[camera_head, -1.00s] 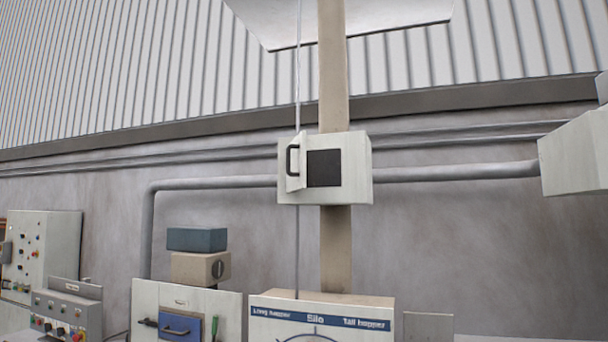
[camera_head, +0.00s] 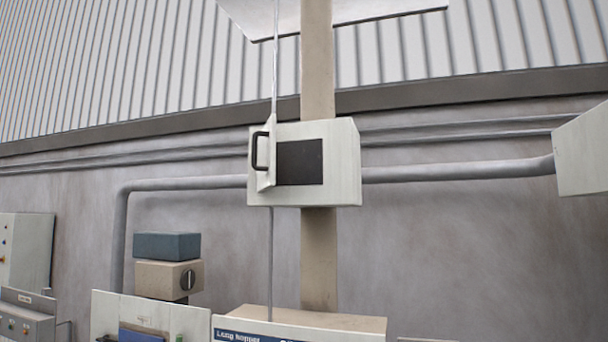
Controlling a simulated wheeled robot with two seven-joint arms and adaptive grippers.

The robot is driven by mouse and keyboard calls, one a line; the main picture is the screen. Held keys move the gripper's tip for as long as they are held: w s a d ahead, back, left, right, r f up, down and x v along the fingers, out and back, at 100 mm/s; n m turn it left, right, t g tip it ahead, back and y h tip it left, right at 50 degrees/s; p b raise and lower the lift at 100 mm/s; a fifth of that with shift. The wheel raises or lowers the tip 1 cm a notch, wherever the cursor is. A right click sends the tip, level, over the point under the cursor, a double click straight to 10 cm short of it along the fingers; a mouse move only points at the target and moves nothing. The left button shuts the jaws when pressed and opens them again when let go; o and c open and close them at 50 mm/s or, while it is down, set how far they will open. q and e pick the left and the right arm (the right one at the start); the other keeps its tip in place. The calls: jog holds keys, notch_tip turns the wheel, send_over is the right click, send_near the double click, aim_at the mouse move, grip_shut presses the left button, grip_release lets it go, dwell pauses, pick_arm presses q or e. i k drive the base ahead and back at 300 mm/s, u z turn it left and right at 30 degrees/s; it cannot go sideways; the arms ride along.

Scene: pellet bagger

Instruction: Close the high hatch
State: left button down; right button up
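The high hatch is a small white door (camera_head: 267,153) on the front of a pale box (camera_head: 342,165) mounted high on a tan vertical duct. The door stands open, swung out on the left side of a dark square opening (camera_head: 300,162). A black bar handle (camera_head: 259,151) is on the door. Neither of my grippers is in view.
A thin vertical rod (camera_head: 270,255) runs past the door. A grey pipe (camera_head: 455,172) runs along the wall behind the box. Below stand a panel with a blue label (camera_head: 250,336), stacked blue and beige boxes (camera_head: 167,246) and a grey-white cabinet (camera_head: 27,252). A pale box (camera_head: 582,150) juts in at right.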

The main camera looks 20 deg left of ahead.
aim_at(266, 142)
jog(key=u, duration=0.1)
jog(key=i, duration=0.6)
jog(key=u, duration=0.8)
jog(key=i, duration=0.45)
jog(key=u, duration=0.55)
